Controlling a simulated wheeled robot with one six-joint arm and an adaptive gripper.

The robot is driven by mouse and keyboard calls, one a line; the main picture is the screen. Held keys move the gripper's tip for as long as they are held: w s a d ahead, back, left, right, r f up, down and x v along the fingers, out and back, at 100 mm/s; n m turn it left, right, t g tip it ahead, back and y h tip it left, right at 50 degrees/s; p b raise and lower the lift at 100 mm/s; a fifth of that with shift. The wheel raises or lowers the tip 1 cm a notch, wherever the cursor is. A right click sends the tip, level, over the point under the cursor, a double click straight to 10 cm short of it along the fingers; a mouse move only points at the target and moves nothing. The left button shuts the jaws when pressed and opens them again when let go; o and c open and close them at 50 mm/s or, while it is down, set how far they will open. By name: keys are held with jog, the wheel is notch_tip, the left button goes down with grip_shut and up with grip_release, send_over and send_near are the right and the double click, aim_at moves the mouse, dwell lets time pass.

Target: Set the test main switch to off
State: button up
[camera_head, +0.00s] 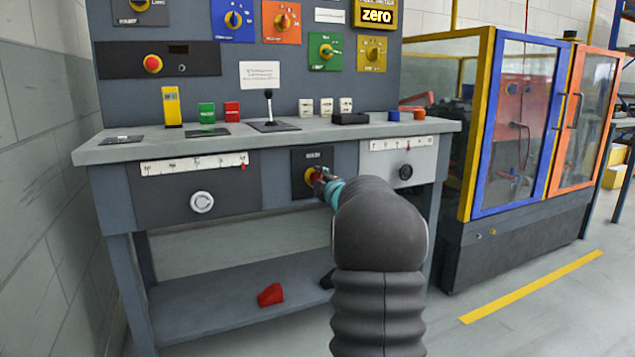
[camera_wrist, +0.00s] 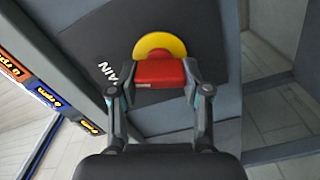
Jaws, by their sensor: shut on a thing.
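The main switch is a red handle on a yellow disc, set on a dark panel (camera_head: 301,183) on the bench front. In the wrist view the red handle (camera_wrist: 160,73) stands out from the yellow disc (camera_wrist: 160,45), and part of the word "MAIN" shows on the dark plate (camera_wrist: 118,42). My gripper (camera_wrist: 160,82) is shut on the red handle, one finger on each side. In the head view my gripper (camera_head: 322,177) is at the switch and covers part of it. The handle's position marks cannot be read.
A bench top (camera_head: 300,134) above carries coloured blocks and a lever (camera_head: 268,105). A drawer front with a white knob (camera_head: 202,202) is to the left, and a light panel with a black knob (camera_head: 405,172) to the right. A red block (camera_head: 270,295) lies on the lower shelf.

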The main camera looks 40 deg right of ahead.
jog(key=shift+f+n, duration=0.1)
jog(key=shift+n, duration=1.8)
jog(key=o, duration=1.2)
jog(key=shift+c, duration=0.2)
jog(key=v, duration=1.2)
